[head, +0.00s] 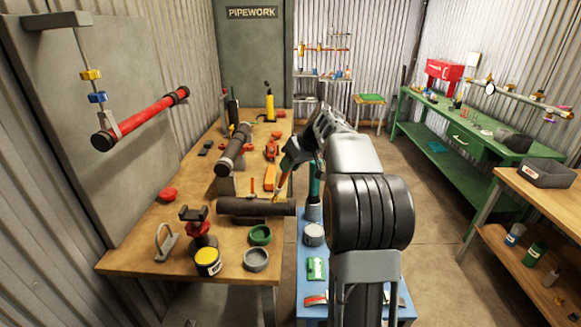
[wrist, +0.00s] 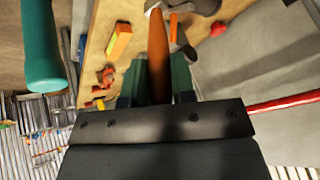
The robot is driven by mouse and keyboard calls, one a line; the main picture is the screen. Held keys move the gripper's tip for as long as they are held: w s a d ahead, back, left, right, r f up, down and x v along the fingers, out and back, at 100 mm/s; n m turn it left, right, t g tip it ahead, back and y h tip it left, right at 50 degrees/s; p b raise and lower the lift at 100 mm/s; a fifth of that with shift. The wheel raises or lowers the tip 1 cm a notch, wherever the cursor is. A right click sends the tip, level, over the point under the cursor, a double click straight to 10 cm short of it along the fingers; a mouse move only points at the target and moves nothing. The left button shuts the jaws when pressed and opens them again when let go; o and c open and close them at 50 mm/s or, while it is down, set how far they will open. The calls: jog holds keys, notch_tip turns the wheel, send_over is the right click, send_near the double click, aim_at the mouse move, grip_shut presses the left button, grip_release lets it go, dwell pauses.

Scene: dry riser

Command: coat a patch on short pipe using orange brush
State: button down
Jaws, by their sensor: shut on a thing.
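The short pipe (head: 257,207) is dark and lies level across the front half of the wooden bench. My gripper (head: 289,162) is above and just beyond its right end. It is shut on the orange brush (head: 282,186), whose orange handle (wrist: 158,50) stands between the two fingers in the wrist view. The brush slants down toward the right end of the pipe. Its bristles are too small to make out, and I cannot tell whether they touch the pipe.
A longer dark pipe (head: 233,150) rests on supports behind. A yellow-labelled tin (head: 207,262), a green ring (head: 260,235) and a grey ring (head: 256,260) stand in front.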

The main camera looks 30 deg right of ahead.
jog(key=shift+s+d+f, duration=0.1)
jog(key=shift+s+d, duration=0.2)
jog(key=shift+s, duration=0.2)
jog(key=shift+s+d, duration=0.3)
jog(key=shift+s, duration=0.2)
dwell(1.2)
notch_tip(320, 180, up, 6)
jog(key=p, duration=0.4)
jog(key=shift+p, duration=0.35)
